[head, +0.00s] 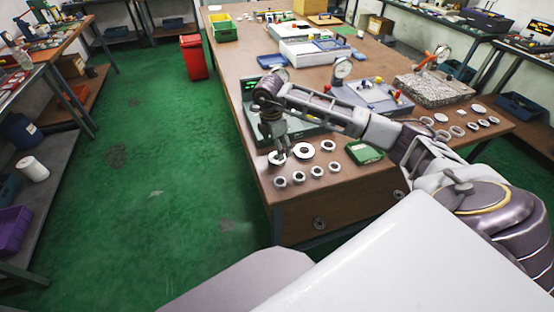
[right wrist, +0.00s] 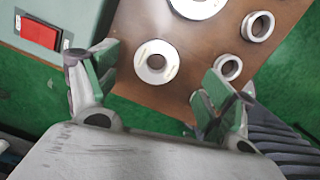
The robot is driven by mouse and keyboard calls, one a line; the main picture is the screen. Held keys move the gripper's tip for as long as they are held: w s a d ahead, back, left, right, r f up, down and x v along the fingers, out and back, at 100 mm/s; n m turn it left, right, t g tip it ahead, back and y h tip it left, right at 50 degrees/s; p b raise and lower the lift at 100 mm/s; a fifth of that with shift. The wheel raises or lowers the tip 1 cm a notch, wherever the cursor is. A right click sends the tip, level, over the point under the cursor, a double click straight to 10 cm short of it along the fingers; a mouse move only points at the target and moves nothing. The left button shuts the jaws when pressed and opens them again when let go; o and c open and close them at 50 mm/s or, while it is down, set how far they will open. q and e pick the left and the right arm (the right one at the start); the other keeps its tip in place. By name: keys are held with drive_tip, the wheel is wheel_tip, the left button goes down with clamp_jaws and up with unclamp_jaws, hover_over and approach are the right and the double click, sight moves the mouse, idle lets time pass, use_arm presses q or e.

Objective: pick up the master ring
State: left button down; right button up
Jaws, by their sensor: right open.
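Several metal rings lie on the brown table, and no label tells me which is the master ring. A wide, flat, silvery ring with a dark round hole (right wrist: 142,66) lies between and below the spread fingers of my right gripper (right wrist: 163,64) in the right wrist view. In the head view my right gripper (head: 278,149) points down over this ring at the table's front left corner and partly hides it. The gripper is open and empty. A larger flat ring (head: 303,144) lies to its right. My left gripper is not in view.
A green box (head: 363,152) and a granite block (head: 432,90) stand to the right. A grey-green device with a red switch (right wrist: 40,33) is beside the left finger. The table edge is near.

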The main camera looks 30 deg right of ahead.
sight(276, 153)
drive_tip(key=shift+w+a+f, duration=0.1)
drive_tip(key=shift+w+f, duration=0.05)
drive_tip(key=shift+f, duration=2.5)
drive_tip(key=c, duration=1.4)
